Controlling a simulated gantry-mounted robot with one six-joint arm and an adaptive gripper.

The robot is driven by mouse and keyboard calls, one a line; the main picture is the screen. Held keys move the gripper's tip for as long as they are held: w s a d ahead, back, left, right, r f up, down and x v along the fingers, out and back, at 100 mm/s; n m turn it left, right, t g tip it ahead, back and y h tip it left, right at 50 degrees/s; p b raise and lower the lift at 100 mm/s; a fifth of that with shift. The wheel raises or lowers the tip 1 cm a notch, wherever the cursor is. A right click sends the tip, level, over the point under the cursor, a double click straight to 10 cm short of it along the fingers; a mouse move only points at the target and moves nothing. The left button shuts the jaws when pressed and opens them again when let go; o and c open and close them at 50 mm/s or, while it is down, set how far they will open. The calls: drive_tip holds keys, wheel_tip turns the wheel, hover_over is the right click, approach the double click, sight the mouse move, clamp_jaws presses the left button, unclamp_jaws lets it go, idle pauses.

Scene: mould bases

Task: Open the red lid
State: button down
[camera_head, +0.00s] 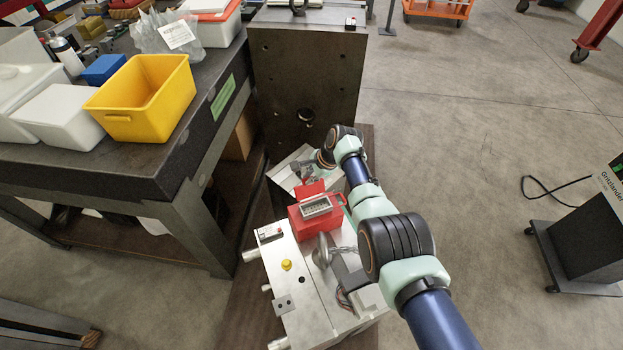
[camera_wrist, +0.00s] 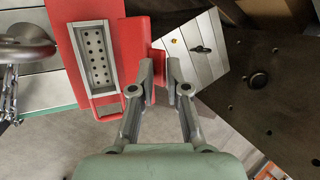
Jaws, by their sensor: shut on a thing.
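A red box (camera_head: 305,226) sits on a pale metal mould block. A silver-framed inset with rows of small holes shows in its top; the wrist view shows this inset (camera_wrist: 95,55) at upper left. The red lid (camera_head: 311,188) stands raised at the box's far edge, apart from the inset. In the wrist view the lid (camera_wrist: 158,66) lies between the fingertips. My gripper (camera_wrist: 160,68) is shut on the lid's edge. In the head view my gripper (camera_head: 305,172) is small beside the lid, and the exact contact is hard to see.
A red handle loop (camera_head: 341,201) is at the box's right side. A round metal part (camera_head: 323,250) stands close in front. A tall dark plate (camera_head: 305,75) rises behind. A bench with a yellow bin (camera_head: 145,115) is at left. Open floor lies to the right.

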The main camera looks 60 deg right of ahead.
drive_tip(key=shift+a+f, duration=0.1)
drive_tip(key=shift+f, duration=0.4)
drive_tip(key=c, duration=1.4)
unclamp_jaws()
drive_tip(key=shift+c, duration=0.2)
drive_tip(key=shift+o, duration=0.7)
drive_tip(key=shift+w+d+r, duration=0.1)
drive_tip(key=shift+w+d, duration=0.1)
drive_tip(key=shift+s+a, duration=0.1)
drive_tip(key=shift+r, duration=0.2)
drive_tip(key=shift+r, duration=0.1)
drive_tip(key=shift+d+r, duration=0.25)
drive_tip(key=shift+r, duration=0.15)
drive_tip(key=v, duration=1.1)
drive_tip(key=shift+s+a, duration=0.2)
drive_tip(key=shift+s, duration=0.05)
